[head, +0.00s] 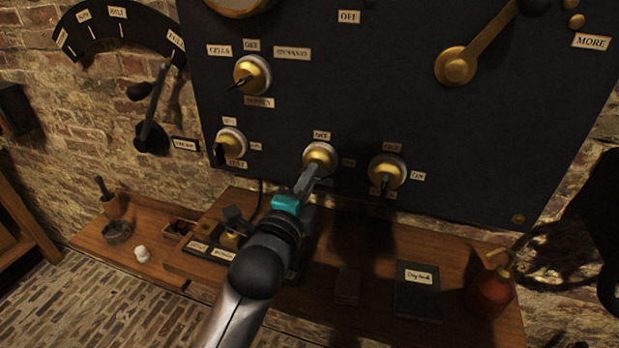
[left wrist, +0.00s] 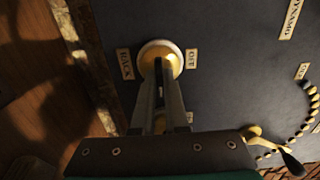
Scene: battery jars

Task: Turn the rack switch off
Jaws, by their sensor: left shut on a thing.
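The rack switch is a round brass knob with a pale rim (head: 320,157) on the lower middle of the dark panel, with an OFF label above it. In the left wrist view the knob (left wrist: 161,52) sits between a label that seems to read RACK and an OFF label (left wrist: 191,59). My left gripper (head: 310,175) reaches up to the knob from below. In the left wrist view its fingers (left wrist: 160,78) are shut on the dark switch handle, which they mostly hide. The handle's exact angle is hard to tell. My right gripper is not in view.
Similar brass switches (head: 387,171) (head: 231,145) (head: 252,75) flank it on the panel (head: 400,110). Below, a wooden shelf (head: 460,318) carries a dark day book (head: 418,294), a red bottle (head: 490,291) and small items. A lever (head: 152,125) stands on the brick wall at left.

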